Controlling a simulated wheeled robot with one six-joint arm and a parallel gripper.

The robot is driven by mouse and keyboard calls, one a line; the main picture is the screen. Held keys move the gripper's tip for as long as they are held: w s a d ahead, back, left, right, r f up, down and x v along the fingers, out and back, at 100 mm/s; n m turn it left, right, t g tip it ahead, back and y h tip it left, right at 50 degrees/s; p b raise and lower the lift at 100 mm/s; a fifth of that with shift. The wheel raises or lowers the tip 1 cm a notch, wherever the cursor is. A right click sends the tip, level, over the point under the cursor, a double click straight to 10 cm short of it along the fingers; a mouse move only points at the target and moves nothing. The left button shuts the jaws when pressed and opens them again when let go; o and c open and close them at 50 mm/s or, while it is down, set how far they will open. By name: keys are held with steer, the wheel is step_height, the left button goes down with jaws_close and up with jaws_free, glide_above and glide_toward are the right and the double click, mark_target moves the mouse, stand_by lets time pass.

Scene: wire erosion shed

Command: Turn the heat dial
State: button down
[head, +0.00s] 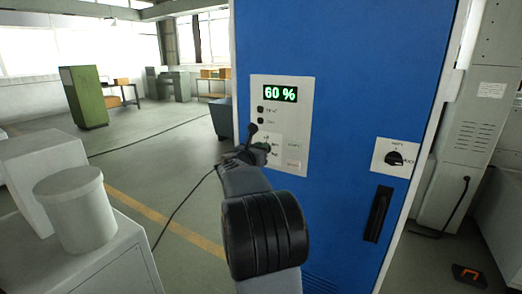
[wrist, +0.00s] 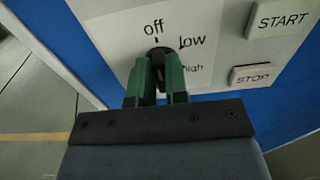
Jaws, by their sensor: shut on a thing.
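The heat dial (wrist: 158,52) is a small black knob on a pale panel (head: 301,110) of a blue cabinet. The words off, low and high are printed around it, with off above and low and high to the right. My gripper (wrist: 158,78) is shut on the dial, with one green finger at each side. Its fingers hide most of the knob, so I cannot tell its pointer's setting. In the head view my gripper (head: 264,148) hides the dial. The display (head: 281,94) reads 60 % in green.
START (wrist: 283,18) and STOP (wrist: 254,75) buttons sit right of the dial. Another black knob (head: 395,157) and a black handle (head: 378,214) are further right on the cabinet. A white canister (head: 76,212) stands at left. Open floor lies behind.

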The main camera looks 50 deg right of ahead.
steer(key=shift+f, duration=0.1)
steer(key=m+b, duration=0.7)
steer(key=b, duration=0.1)
steer(key=f+m+b, duration=0.1)
steer(key=m+b, duration=0.7)
steer(key=s+m+b, duration=0.1)
steer(key=m+b, duration=0.6)
steer(key=m, duration=0.1)
steer(key=shift+d+f+b, duration=0.1)
steer(key=shift+f+b, duration=0.2)
steer(key=shift+b, duration=0.1)
steer(key=shift+m, duration=0.5)
steer(key=c, duration=1.1)
jaws_free()
